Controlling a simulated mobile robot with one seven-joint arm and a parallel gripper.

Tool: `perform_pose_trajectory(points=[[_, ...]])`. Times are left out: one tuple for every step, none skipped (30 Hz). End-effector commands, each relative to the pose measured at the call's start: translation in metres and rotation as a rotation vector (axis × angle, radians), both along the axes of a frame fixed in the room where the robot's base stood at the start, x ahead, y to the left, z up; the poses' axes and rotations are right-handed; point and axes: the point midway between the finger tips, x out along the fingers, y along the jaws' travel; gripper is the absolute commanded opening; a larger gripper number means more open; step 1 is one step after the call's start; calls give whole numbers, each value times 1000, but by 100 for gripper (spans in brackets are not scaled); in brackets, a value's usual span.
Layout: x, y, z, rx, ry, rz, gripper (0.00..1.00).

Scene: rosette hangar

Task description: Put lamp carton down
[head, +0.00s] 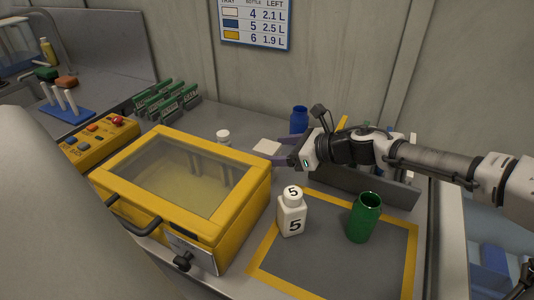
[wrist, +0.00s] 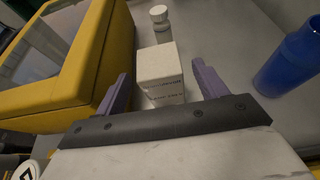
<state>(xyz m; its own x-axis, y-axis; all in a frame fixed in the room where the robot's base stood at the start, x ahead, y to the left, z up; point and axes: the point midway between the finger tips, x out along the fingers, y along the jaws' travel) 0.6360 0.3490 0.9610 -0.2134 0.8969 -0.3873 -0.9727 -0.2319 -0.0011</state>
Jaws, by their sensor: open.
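The lamp carton (wrist: 160,62) is a small pale box with dark print on its near side. In the wrist view it stands between the two purple fingers of my gripper (wrist: 159,76). The jaws are open, with a narrow gap showing on each side of the carton. In the head view the carton's cream top (head: 267,147) shows just left of my gripper's body (head: 303,152), over the grey bench behind the yellow-framed box. The carton's lower part is mostly hidden there, and I cannot see its base clearly.
The yellow-framed box (head: 240,205) is close on the left. A small white bottle (head: 223,137) stands beyond the carton, and a blue bottle (head: 299,120) is behind my gripper. A white bottle marked 5 (head: 291,217) and a green jar (head: 363,218) stand on the yellow-bordered mat (head: 325,262).

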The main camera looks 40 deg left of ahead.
Motion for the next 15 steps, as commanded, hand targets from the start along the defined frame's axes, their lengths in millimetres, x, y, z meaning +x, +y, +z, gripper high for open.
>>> perform_pose_trajectory(points=[[4, -11, 2, 2, -3, -4, 72], [5, -17, 4, 1, -2, -5, 72], [6, -24, 7, 1, -2, -3, 72], [8, -29, 10, 0, -2, -4, 72], [9, -34, 12, 1, -1, -4, 72], [10, -41, 15, 2, -2, -3, 72], [11, -45, 17, 0, -1, -3, 72], [12, -49, 19, 0, -1, -2, 72], [13, -53, 21, 1, -2, -2, 72], [14, -56, 23, 1, -1, -1, 72], [14, -58, 24, 1, 1, -1, 72], [15, -61, 25, 1, 1, -1, 72], [15, -62, 26, 1, 0, -1, 72], [15, -63, 27, 0, 0, -1, 72], [15, -64, 28, 0, -1, 0, 72]])
